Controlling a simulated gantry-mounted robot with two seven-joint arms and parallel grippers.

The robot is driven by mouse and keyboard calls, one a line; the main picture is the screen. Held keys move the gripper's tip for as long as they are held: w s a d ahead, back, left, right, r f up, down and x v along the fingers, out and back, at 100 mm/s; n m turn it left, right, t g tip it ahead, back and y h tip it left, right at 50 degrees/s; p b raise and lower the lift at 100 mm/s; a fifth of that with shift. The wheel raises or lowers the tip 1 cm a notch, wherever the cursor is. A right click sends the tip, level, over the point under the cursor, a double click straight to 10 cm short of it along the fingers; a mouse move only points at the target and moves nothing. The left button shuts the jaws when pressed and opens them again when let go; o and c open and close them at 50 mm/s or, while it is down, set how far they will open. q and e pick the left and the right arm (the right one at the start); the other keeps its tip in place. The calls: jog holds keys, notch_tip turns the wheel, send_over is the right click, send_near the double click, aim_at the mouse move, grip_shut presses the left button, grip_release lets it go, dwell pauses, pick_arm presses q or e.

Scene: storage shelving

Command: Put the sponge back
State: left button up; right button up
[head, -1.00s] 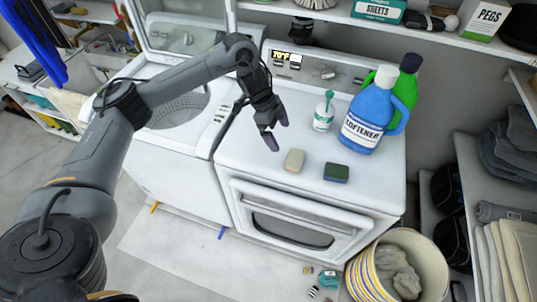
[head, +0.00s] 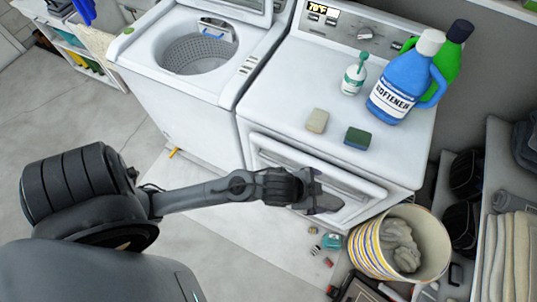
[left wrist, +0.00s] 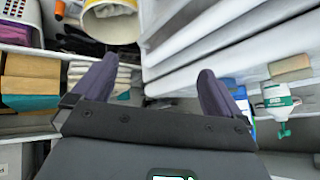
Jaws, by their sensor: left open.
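A green-and-dark sponge (head: 357,138) lies flat on top of the white dryer (head: 290,95), near its front edge. A beige sponge-like block (head: 317,121) lies to its left; a tan block (left wrist: 290,68) also shows at the right of the left wrist view. My left gripper (head: 328,198) is in front of the dryer door, below the top surface and away from both blocks. In the left wrist view its two purple-grey fingers (left wrist: 158,70) are spread apart with nothing between them. My right gripper is not in view.
A white pump bottle (head: 353,76), a blue softener jug (head: 402,88) and a green jug (head: 455,50) stand behind the blocks. A striped bucket (head: 430,235) with grey cloth stands on the floor at right. An open washer (head: 170,75) is at left.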

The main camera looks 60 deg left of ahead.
pick_arm(q)
jog(key=s+a+f+n+g+y, duration=0.1)
jog(key=s+a+n+g, duration=0.3)
jog(key=s, duration=0.8)
jog(key=a+f, duration=0.1)
jog(key=a, duration=0.1)
jog(key=shift+s+a+f+n+y, duration=0.25)
jog(key=shift+s+a+n+y, duration=0.05)
jog(key=shift+a, duration=0.05)
notch_tip(320, 180, up, 8)
jog(key=p, duration=0.8)
